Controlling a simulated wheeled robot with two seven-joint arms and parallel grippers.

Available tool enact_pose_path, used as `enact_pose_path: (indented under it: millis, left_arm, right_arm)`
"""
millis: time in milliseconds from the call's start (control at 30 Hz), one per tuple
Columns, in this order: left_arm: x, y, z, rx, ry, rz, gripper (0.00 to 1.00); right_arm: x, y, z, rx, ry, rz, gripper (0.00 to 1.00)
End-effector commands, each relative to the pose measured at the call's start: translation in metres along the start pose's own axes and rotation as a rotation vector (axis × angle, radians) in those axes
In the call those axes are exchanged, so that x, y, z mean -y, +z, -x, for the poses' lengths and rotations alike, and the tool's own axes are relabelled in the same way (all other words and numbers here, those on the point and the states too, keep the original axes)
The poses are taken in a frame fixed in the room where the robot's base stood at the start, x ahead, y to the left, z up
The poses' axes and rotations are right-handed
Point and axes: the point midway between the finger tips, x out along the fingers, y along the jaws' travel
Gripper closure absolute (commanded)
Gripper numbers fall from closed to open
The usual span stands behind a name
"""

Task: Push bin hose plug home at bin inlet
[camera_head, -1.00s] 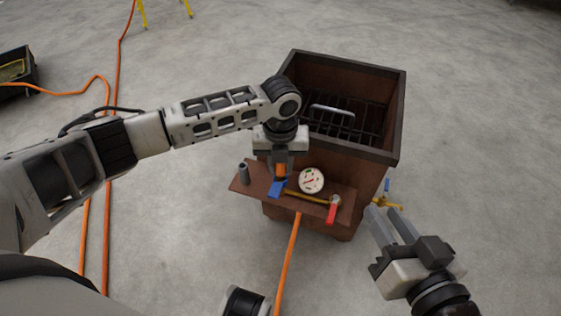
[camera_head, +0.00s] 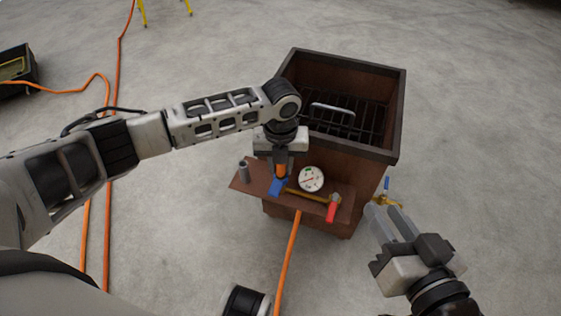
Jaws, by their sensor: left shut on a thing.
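The brown bin (camera_head: 345,106) stands in the middle, with a brown shelf (camera_head: 253,180) on its near side. My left gripper (camera_head: 281,168) points down over the shelf and is shut on a small orange piece (camera_head: 281,171), seemingly the bin hose plug. A blue part (camera_head: 278,187) shows just below it on the shelf. The fingers hide the inlet, so I cannot tell how deep the plug sits. My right gripper (camera_head: 388,217) is open and empty, to the right of the bin.
The shelf carries a round white gauge (camera_head: 311,179), a brass pipe (camera_head: 305,195), a red lever (camera_head: 332,212) and a grey stub (camera_head: 243,171). A brass valve with a blue handle (camera_head: 386,190) is at the bin's right. An orange hose (camera_head: 288,258) runs below the shelf.

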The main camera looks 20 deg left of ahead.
Motion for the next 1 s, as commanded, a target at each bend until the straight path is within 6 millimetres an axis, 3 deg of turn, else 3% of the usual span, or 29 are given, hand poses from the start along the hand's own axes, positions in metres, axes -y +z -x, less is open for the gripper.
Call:
enact_pose_path:
  millis: [767, 800, 833, 867, 1000]
  left_arm:
    - [0.000, -0.001, -0.011, -0.002, 0.002, 0.000, 1.00]
    - [-0.001, -0.001, -0.011, -0.002, 0.002, 0.000, 0.64]
    - [-0.001, -0.001, -0.011, -0.002, 0.002, 0.000, 0.56]
    - [-0.001, -0.001, -0.011, -0.002, 0.002, 0.000, 0.50]
    - [0.000, 0.000, -0.011, -0.001, 0.001, 0.000, 0.50]
  right_arm:
    - [-0.002, 0.004, -0.001, 0.000, 0.000, 0.000, 0.69]
    - [-0.002, 0.004, -0.001, 0.000, 0.000, 0.000, 0.69]
    - [-0.002, 0.004, -0.001, 0.000, 0.000, 0.000, 0.69]
    - [-0.002, 0.004, -0.001, 0.000, 0.000, 0.000, 0.69]
    - [-0.002, 0.004, -0.001, 0.000, 0.000, 0.000, 0.69]
